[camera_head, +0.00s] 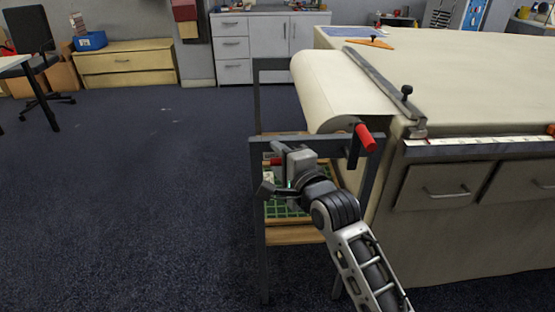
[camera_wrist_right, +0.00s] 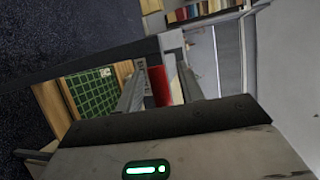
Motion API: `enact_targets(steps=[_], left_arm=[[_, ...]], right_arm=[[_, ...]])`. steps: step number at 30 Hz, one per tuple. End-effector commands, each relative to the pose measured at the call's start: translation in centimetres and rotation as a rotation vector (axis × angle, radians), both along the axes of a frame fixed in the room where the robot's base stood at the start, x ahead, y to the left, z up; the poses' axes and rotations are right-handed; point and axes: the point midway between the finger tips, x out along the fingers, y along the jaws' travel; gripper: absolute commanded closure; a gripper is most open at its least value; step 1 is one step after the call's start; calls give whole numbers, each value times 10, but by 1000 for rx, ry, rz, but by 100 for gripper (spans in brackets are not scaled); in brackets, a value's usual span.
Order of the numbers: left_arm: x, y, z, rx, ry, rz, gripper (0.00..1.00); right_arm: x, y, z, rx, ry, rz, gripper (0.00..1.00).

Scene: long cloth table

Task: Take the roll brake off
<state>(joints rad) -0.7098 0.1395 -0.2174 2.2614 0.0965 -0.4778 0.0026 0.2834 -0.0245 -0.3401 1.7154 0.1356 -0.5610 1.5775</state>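The roll brake appears to be the small red grip (camera_head: 276,160) on the near frame of the roll stand. In the right wrist view the red grip (camera_wrist_right: 159,86) stands between my two fingers, beside a pale plate with dark lettering too small to read. My right gripper (camera_head: 281,166) is open around it. Gaps show beside the red grip in the wrist view, so the fingers look apart from it. The cloth roll (camera_head: 325,90) lies in the stand at the table's end. My left gripper is out of view.
A red crank handle (camera_head: 366,137) sticks out at the roll's near end, close above my right arm. A dark cutting rail (camera_head: 375,75) crosses the cloth table (camera_head: 470,80). A green gridded mat (camera_wrist_right: 95,93) lies on the stand's lower shelf.

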Motion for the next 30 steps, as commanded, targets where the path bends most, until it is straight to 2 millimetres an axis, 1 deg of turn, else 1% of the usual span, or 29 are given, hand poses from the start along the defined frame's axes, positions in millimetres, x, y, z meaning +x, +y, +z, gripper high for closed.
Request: enact_targets(steps=[1, 4, 12, 14, 15, 16, 17, 22, 27, 30], left_arm=[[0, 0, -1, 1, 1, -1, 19], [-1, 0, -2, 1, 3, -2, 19], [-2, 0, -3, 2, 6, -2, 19], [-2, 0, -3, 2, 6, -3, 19], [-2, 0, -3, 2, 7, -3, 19], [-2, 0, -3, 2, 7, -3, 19], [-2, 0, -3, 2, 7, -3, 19], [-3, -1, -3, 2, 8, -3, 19], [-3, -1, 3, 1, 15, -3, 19], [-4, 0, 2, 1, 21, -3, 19]], right_arm=[[4, 2, 0, -1, -1, 0, 62], [8, 3, -1, -1, -2, 0, 62], [9, 4, -1, -1, -1, 0, 62], [9, 3, -1, -1, -1, 0, 79], [9, 3, -1, -1, -1, 0, 90], [8, 3, -1, -1, -1, 0, 98], [9, 3, -1, -1, -1, 0, 100], [9, 3, 0, -1, -1, -1, 100], [10, 1, 4, -1, 15, -5, 100], [10, -1, 4, 0, 21, -7, 100]])
